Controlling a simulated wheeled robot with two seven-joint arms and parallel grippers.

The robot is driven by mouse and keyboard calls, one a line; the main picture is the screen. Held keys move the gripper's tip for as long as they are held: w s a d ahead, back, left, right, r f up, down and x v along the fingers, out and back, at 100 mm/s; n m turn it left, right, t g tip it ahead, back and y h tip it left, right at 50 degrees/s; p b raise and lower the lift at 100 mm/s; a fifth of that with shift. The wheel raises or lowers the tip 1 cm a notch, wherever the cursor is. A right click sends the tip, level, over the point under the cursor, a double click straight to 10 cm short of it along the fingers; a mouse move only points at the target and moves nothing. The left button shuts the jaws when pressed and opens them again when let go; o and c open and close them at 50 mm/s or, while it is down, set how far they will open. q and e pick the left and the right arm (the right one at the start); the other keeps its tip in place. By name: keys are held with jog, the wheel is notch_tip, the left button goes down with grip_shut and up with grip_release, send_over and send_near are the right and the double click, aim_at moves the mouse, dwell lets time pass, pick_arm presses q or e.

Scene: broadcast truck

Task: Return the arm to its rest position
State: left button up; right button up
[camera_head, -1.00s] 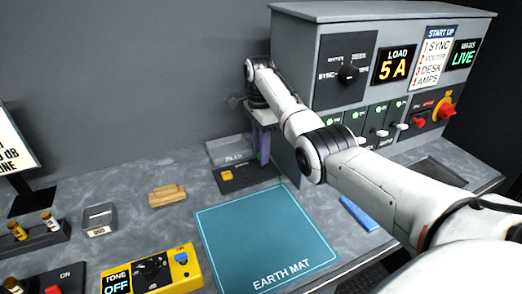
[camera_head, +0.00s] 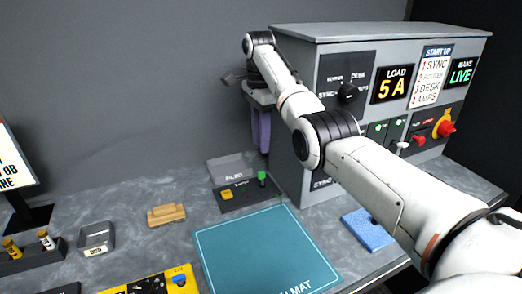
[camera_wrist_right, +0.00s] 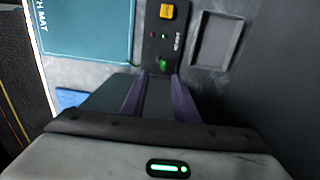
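My right arm reaches across the head view from the lower right toward the back wall. Its gripper (camera_head: 261,150) has purple fingers pointing down, above the back of the desk, left of the grey console. In the right wrist view the two fingers (camera_wrist_right: 161,78) stand apart with nothing seen between them. A small black box (camera_head: 240,194) with a yellow button and a green knob lies below; it also shows beyond the fingertips in the wrist view (camera_wrist_right: 152,38). My left gripper is not in view.
The grey console (camera_head: 300,60) stands close on the right of the gripper. A grey tray (camera_head: 226,170), a teal earth mat (camera_head: 262,250), a blue block (camera_head: 367,230) and a wooden block (camera_head: 166,215) lie on the desk. A screen (camera_head: 14,165) stands at left.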

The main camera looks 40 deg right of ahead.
aim_at(262, 179)
dwell(0.4)
jog(key=f, duration=0.6)
jog(key=f+p, duration=0.1)
jog(key=f, duration=0.2)
jog(key=shift+s+a+f, duration=0.1)
jog(key=shift+s+f, duration=0.2)
jog(key=shift+f, duration=0.4)
jog(key=shift+w+r, duration=0.1)
jog(key=shift+r, duration=0.05)
